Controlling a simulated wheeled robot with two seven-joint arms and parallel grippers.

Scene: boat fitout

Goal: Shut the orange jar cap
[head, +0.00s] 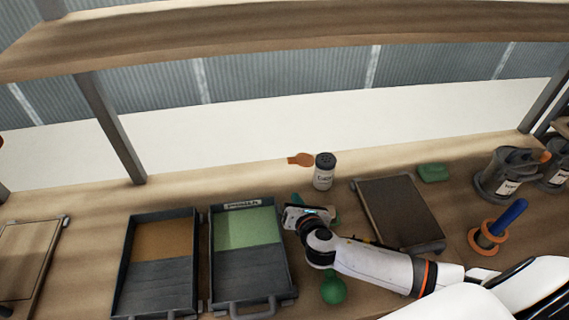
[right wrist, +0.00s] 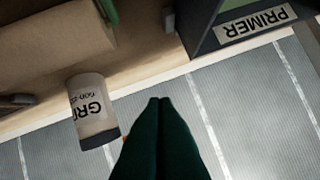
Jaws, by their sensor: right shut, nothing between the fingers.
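A flat orange piece (head: 300,160) with a narrow tab lies at the back edge of the bench; I cannot tell if it is the jar cap. Beside it stands an upright white jar (head: 324,174) with a dark top. The jar also shows in the right wrist view (right wrist: 88,103), its label partly readable as "GRI". My right gripper (head: 297,201) is in front of the jar, apart from it. Its dark green fingers (right wrist: 160,101) are together and empty. A small orange bit (right wrist: 124,142) shows beside them, mostly hidden. My left gripper is out of view.
A tray with a green floor (head: 248,228), labelled "PRIMER" in the wrist view, and a tray with an orange-brown floor (head: 163,240) lie left of my arm. A dark board (head: 398,212), a green block (head: 433,172), grey canisters (head: 505,175) and a blue-handled orange ring (head: 489,238) lie right.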

